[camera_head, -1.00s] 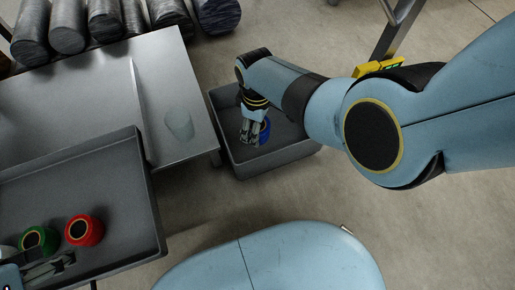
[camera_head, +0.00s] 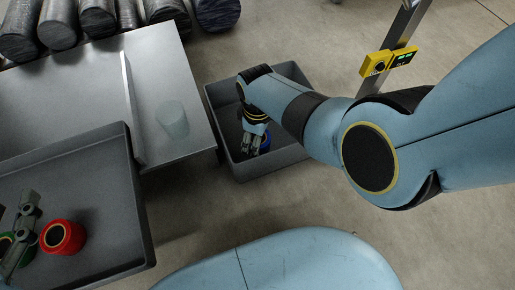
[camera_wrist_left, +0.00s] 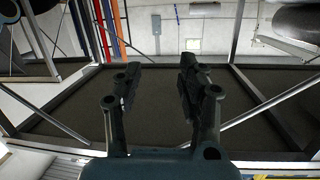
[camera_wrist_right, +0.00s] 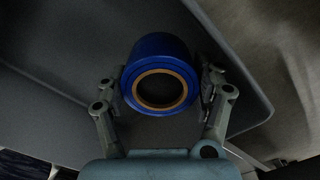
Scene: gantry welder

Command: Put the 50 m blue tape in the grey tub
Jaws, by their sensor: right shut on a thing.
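The blue tape (camera_head: 265,143) is inside the grey tub (camera_head: 272,168), low between the tub walls and partly hidden by my right gripper (camera_head: 252,145). In the right wrist view the blue tape (camera_wrist_right: 160,48) is a blue roll with a tan-rimmed core. The fingers of my right gripper (camera_wrist_right: 163,82) close on it from both sides, and a grey tub wall (camera_wrist_right: 235,60) lies beyond. I cannot read a length on the tape. My left gripper (camera_wrist_left: 158,82) is open and empty. In the head view it shows at the lower left, over the tray.
A grey tray (camera_head: 105,185) on the left holds a red tape (camera_head: 68,236) and a partly hidden green tape (camera_head: 5,243). A metal table (camera_head: 90,85) bears a translucent cup (camera_head: 172,118). A yellow device (camera_head: 388,60) is on a post at the right. Dark cylinders (camera_head: 98,18) lie behind.

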